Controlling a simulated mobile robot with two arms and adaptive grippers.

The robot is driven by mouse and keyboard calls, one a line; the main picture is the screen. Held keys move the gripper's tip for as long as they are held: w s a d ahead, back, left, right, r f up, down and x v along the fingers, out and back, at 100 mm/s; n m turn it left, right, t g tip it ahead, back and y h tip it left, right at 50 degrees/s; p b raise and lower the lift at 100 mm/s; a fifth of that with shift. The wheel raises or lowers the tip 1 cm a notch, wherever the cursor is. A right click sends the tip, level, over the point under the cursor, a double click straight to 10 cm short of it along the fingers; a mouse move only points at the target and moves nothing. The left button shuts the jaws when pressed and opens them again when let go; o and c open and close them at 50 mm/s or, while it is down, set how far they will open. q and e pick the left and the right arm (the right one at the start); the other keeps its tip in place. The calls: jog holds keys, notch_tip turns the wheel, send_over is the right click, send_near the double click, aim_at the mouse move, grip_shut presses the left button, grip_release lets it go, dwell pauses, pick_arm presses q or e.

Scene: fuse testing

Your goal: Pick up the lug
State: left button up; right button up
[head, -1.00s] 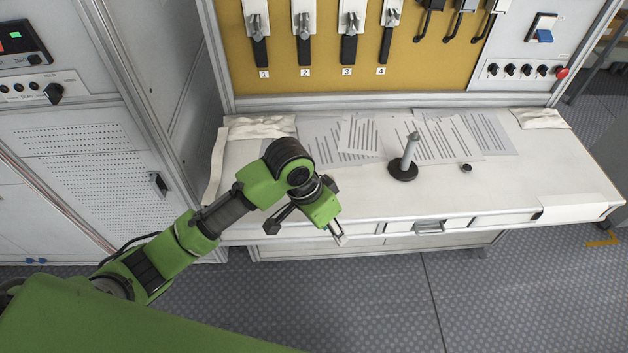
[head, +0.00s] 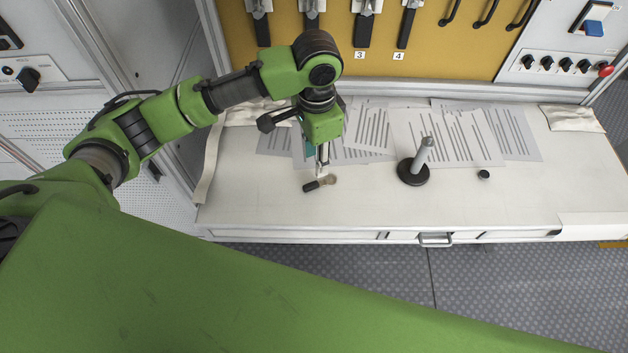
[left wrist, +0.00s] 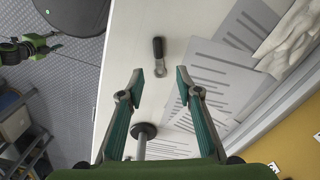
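The lug, a short piece with a dark sleeve and a metal end, lies on the white bench top in the head view (head: 316,185). It also shows in the left wrist view (left wrist: 159,50), with its metal end toward my gripper. My left gripper (head: 322,169) is over the bench, close to the lug in the head view. In the left wrist view my left gripper (left wrist: 160,86) is open and empty, its fingers apart, with the lug just beyond the fingertips. A green and black arm part, apparently my right arm, shows small at the left of that view; its fingers are unclear.
A grey post on a round black base (head: 413,172) stands on the bench right of the lug. A small black knob (head: 484,174) lies farther right. Printed sheets (head: 455,138) cover the back of the bench (head: 270,215).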

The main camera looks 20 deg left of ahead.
aim_at(313, 184)
pick_arm(q)
notch_tip(313, 184, down, 3)
jog(key=shift+w, duration=0.15)
jog(key=shift+f+p, duration=0.3)
jog(key=shift+f, duration=0.6)
jog(key=f, duration=0.2)
jog(key=s+f, duration=0.1)
jog(key=shift+a+f+p, duration=0.25)
jog(key=shift+p, duration=0.05)
jog(key=shift+f, duration=0.3)
jog(key=c, duration=0.7)
grip_shut()
pick_arm(e)
jog(key=shift+w+r, duration=0.35)
jog(key=shift+r, duration=0.3)
